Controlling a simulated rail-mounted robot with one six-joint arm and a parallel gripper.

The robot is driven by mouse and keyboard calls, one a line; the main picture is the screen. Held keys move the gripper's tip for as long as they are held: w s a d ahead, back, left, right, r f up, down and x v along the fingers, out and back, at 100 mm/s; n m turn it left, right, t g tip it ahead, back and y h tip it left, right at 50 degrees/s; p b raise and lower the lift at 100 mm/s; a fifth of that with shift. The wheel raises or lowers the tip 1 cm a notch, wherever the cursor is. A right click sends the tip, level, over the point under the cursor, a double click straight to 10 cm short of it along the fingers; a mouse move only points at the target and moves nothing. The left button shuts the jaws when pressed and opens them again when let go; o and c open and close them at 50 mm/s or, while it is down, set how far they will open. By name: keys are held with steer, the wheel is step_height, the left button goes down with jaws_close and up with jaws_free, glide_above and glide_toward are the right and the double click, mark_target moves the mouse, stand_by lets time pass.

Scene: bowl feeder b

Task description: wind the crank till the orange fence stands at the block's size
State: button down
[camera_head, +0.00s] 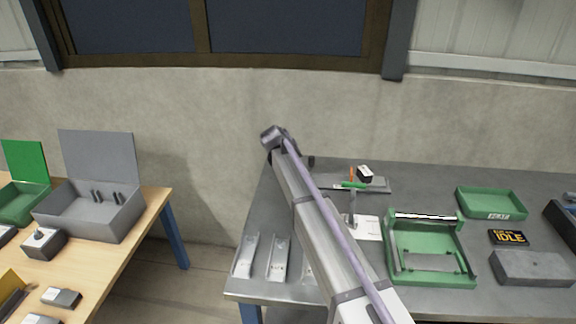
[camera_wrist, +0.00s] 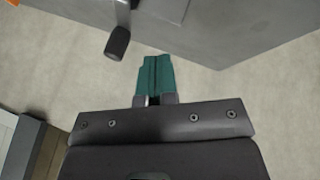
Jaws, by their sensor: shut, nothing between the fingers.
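The small orange fence (camera_head: 352,173) stands on a grey plate (camera_head: 376,185) toward the back of the right-hand table. A dark block with a white face (camera_head: 365,174) is just right of it. In the wrist view, the crank's black knob (camera_wrist: 117,43) hangs on a grey arm beside a grey metal side. My gripper (camera_wrist: 155,60) has teal fingers pressed together, empty. Its tips are right of the knob and slightly below it in the picture, apart from it. In the head view my arm hides the gripper and most of the crank area.
On the grey table (camera_head: 470,180) are a green frame fixture (camera_head: 390,270), a green tray (camera_head: 462,205), an IDLE display (camera_head: 508,237), a grey box (camera_head: 530,268) and metal channels (camera_head: 246,256). A wooden table (camera_head: 120,255) with grey bins stands left, across a floor gap.

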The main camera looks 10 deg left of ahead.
mark_target(310, 168)
steer(key=b+x, duration=0.1)
steer(key=x, duration=0.2)
steer(key=shift+s+a+f, duration=0.15)
steer(key=shift+a, duration=0.05)
steer(key=d, duration=0.1)
steer(key=w+d+r+p, duration=0.1)
steer(key=shift+d+r, duration=0.1)
steer(key=shift+d, duration=0.2)
steer(key=shift+w+d, duration=0.25)
steer(key=shift+d, duration=0.25)
